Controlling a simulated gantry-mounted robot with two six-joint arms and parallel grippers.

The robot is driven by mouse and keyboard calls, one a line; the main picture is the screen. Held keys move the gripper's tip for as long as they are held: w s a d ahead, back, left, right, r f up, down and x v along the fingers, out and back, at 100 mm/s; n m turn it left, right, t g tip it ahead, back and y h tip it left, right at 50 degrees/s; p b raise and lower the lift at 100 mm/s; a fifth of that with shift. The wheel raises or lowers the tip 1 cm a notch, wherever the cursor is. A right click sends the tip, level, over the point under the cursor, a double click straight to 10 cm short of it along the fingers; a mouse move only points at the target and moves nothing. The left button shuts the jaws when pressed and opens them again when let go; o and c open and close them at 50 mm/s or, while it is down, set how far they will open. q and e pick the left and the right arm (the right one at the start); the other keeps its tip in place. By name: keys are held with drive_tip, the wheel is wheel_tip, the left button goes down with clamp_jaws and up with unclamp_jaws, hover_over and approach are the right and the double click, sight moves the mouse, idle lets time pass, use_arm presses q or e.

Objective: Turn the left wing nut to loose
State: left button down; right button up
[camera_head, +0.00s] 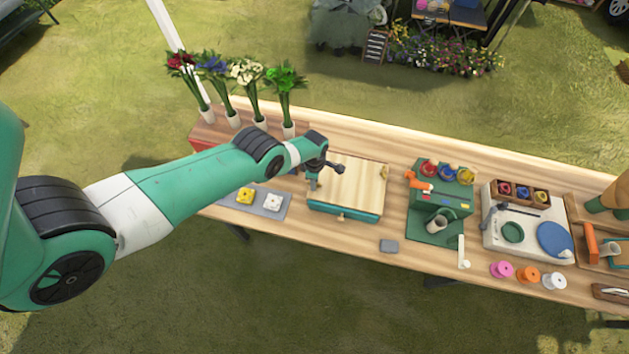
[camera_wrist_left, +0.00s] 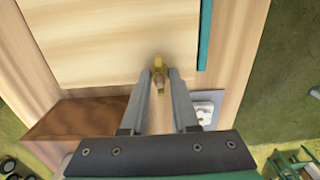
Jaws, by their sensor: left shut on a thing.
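The left wing nut (camera_wrist_left: 159,72) is a small brass-coloured piece at the near edge of the wooden board (camera_wrist_left: 110,40) in the left wrist view. My left gripper (camera_wrist_left: 159,76) is shut on it, with one fingertip on each side. In the head view my left gripper (camera_head: 313,184) is at the left edge of the board (camera_head: 350,190), and my own wrist hides the left wing nut there. Another brass wing nut (camera_head: 384,172) shows at the board's right edge. The board lies on a green-sided press (camera_head: 345,213). My right gripper is not in view.
Several bouquets in white cups (camera_head: 289,130) stand behind my left arm. A grey tray (camera_head: 232,202) with a yellow and a white flower is left of the press. A green stand (camera_head: 440,205) is to the right. Bare tabletop lies in front of the press.

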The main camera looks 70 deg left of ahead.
use_arm(q)
drive_tip(key=c, duration=0.7)
unclamp_jaws()
wheel_tip(320, 180, up, 12)
drive_tip(key=p, duration=1.1)
drive_tip(key=shift+f, duration=0.2)
drive_tip(key=shift+d, duration=0.1)
